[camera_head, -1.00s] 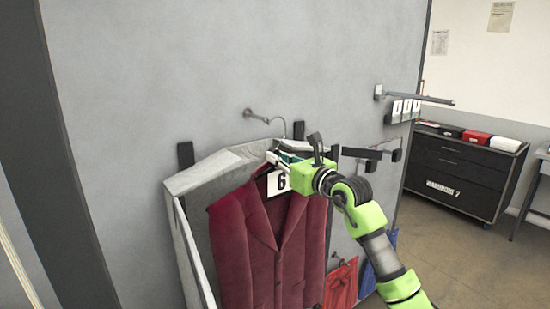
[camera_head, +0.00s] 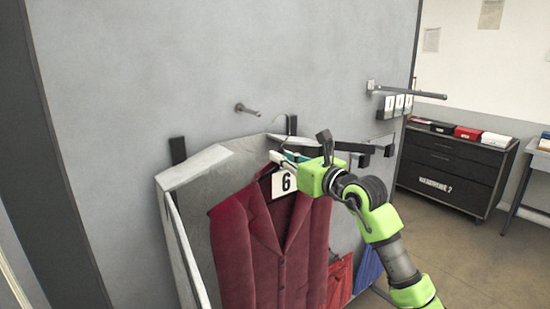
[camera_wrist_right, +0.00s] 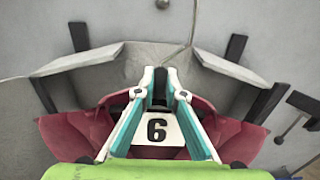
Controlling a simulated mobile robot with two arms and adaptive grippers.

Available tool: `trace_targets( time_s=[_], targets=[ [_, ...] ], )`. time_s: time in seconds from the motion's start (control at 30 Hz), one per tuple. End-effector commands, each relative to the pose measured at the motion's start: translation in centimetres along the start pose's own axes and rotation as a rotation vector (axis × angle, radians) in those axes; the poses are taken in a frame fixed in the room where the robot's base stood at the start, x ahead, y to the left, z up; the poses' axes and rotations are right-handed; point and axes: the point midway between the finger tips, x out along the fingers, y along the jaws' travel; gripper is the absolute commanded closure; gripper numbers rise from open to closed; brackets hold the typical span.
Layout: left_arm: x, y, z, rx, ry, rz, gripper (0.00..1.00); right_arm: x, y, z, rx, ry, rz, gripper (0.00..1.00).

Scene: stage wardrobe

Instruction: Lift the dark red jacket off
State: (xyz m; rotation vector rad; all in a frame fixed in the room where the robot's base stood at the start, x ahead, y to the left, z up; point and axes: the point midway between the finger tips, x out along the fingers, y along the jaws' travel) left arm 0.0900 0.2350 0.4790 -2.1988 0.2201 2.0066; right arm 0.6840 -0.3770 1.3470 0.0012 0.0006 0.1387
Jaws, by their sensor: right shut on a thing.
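The dark red jacket (camera_head: 250,250) hangs upright on a dark hanger with a white number 6 tag (camera_head: 284,183). My right gripper (camera_head: 284,158) is shut on the hanger near its neck, above the tag. The hanger's thin wire hook (camera_head: 287,120) shows to the right of the wall peg (camera_head: 247,109) and looks apart from it. In the right wrist view, the fingers (camera_wrist_right: 160,85) close in above the tag (camera_wrist_right: 158,130), with red shoulders (camera_wrist_right: 80,135) on both sides. My left gripper is not in view.
An open grey surround (camera_head: 195,165) stands close behind and left of the jacket. Dark brackets (camera_head: 368,150) sit on the wall to the right. Red (camera_head: 340,280) and blue (camera_head: 368,268) cloths hang lower right. A black drawer unit (camera_head: 455,172) stands far right; floor before it is clear.

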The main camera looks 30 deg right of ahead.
Motion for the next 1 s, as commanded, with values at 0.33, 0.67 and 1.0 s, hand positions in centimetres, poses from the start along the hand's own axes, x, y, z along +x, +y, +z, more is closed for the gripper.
trace_targets(
  time_s=[0.33,0.67,1.0],
  targets=[
    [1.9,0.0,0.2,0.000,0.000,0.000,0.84,-4.0,0.0,0.0,-0.003,-0.007,-0.001,1.00],
    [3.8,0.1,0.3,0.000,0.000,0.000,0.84,-7.6,-0.1,0.0,-0.003,-0.008,-0.001,1.00],
    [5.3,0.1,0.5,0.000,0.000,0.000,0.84,-10.6,-0.1,0.0,-0.002,-0.007,-0.001,1.00]
  ],
)
